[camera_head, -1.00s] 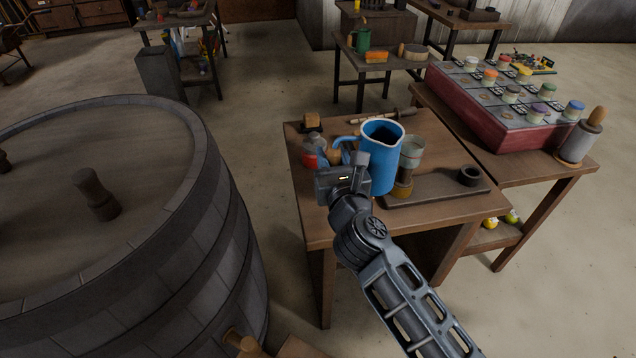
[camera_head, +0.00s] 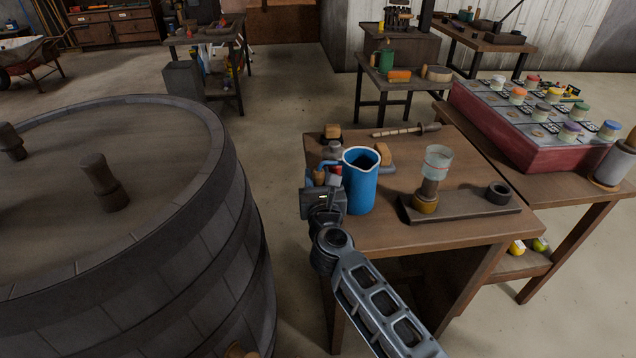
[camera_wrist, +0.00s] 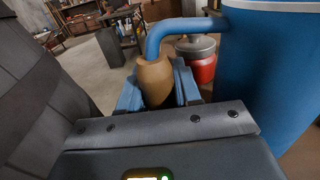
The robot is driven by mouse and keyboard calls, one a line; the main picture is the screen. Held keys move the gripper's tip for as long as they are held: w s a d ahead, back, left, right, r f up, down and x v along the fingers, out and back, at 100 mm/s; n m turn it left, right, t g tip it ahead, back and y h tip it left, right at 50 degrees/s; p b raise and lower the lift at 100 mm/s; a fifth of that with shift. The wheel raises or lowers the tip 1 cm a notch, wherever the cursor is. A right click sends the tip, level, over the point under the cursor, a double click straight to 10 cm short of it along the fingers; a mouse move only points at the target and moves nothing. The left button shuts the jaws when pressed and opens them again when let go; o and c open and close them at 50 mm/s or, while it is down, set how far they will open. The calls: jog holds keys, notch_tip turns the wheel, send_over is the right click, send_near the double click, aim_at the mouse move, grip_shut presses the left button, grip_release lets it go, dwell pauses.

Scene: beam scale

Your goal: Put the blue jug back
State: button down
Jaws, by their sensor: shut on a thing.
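The blue jug (camera_head: 360,185) is upright at the left part of the wooden table (camera_head: 400,235), left of the beam scale board. My gripper (camera_head: 328,178) is at the jug's left side, on its handle. In the wrist view my gripper (camera_wrist: 157,88) is shut around the brown grip (camera_wrist: 155,76) of the jug's blue handle, with the jug's body (camera_wrist: 268,70) at the right. I cannot tell whether the jug's base touches the table. The jug's inside looks dark.
A dark board (camera_head: 460,208) carries a clear cup (camera_head: 437,162) above an amber base and a dark ring (camera_head: 499,193). A red jar (camera_wrist: 200,66) stands close behind the handle. A mallet-like tool (camera_head: 405,130) lies at the back. A big barrel (camera_head: 235,230) is at the left.

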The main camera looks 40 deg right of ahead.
jog(key=shift+f, duration=0.1)
jog(key=c, duration=0.8)
grip_release()
jog(key=shift+r, duration=0.25)
jog(key=v, duration=1.2)
jog(key=shift+f, duration=0.15)
